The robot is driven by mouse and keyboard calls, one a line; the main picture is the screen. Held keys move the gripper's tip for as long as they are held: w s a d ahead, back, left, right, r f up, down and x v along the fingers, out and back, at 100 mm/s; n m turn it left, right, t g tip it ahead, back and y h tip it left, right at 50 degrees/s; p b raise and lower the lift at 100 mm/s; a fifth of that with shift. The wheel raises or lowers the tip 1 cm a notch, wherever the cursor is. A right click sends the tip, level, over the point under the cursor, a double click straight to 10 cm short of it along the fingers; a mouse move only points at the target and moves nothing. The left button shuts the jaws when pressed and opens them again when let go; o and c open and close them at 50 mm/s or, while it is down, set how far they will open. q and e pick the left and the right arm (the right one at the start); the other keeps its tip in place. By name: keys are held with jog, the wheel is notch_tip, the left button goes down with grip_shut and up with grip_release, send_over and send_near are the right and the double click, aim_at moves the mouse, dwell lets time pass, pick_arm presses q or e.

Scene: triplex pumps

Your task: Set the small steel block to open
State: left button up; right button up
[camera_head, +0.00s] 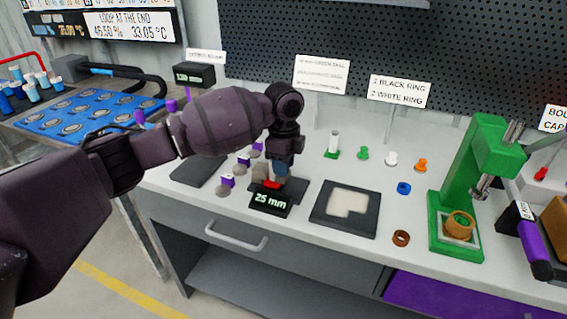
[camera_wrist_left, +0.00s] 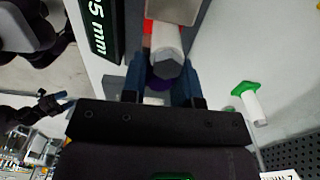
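My left gripper (camera_head: 283,172) points down at the fixture with the black "25 mm" sign (camera_head: 270,200). A grey steel block (camera_head: 260,172) shows there, partly hidden by the gripper; it seems to be the steel piece at the top of the left wrist view (camera_wrist_left: 174,10). A pale rod with a dark hexagonal end (camera_wrist_left: 166,66) lies between my two blue left fingers, with red beside it. The fingers are apart; whether they press on the rod is unclear. What seems to be my right gripper (camera_wrist_left: 55,102) is small at the left wrist view's left edge, away from the fixture.
A dark tray with a pale plate (camera_head: 347,208) lies right of the fixture. Small purple-and-grey parts (camera_head: 227,181) stand left of it. Behind are a green-based white peg (camera_head: 333,143) and coloured fittings. A green press (camera_head: 465,180) stands at right. A pegboard backs the bench.

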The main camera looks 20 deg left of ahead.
aim_at(298, 189)
pick_arm(q)
grip_shut()
jog(key=shift+d+r, duration=0.1)
jog(key=shift+d, duration=0.45)
jog(key=shift+d+p, duration=0.55)
jog(key=shift+d, duration=0.95)
jog(key=shift+s, duration=0.1)
jog(key=o, duration=0.8)
grip_release()
jog(key=shift+d, duration=0.15)
